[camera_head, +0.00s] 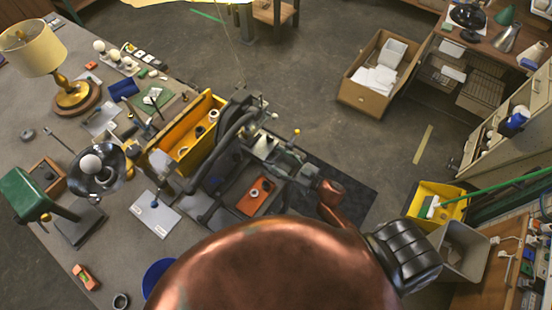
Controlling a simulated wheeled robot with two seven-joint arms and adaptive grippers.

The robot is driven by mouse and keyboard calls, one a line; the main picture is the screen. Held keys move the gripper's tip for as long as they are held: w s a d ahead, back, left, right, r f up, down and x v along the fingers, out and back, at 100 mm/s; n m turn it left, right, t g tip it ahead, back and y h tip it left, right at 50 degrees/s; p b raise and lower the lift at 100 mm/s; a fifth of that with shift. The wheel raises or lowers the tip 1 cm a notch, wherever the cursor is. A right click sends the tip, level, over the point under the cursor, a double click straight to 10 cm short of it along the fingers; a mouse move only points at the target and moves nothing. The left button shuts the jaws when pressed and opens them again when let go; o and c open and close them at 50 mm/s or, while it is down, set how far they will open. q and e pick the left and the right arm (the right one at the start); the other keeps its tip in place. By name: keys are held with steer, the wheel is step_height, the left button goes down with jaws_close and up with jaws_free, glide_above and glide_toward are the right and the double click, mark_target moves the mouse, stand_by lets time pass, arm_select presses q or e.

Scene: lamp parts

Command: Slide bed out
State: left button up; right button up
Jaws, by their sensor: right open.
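A dark metal machine (228,135) with curved black tubes stands at the table's right edge, beside a yellow tray. I cannot tell which part of it is the bed; its lower parts are partly hidden behind tubes and my arm. My right gripper (272,150), dark grey at the end of my copper-coloured arm, is open at the right side of the machine. I cannot tell whether its fingers touch the machine. An orange block (254,193) with a round ring lies just below the gripper. My left gripper is not in view.
The yellow tray (169,143) holds small parts. A brass lamp (73,96), a green lamp (28,195), bulbs and a white card (154,214) are on the grey table (65,140). A cardboard box (358,95) and yellow bucket (452,192) stand on the floor, with clear room between.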

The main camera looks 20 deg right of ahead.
steer(key=shift+c, duration=0.8)
steer(key=c, duration=1.3)
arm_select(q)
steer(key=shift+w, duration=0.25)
arm_select(e)
steer(key=shift+o, duration=0.2)
steer(key=shift+s, duration=0.1)
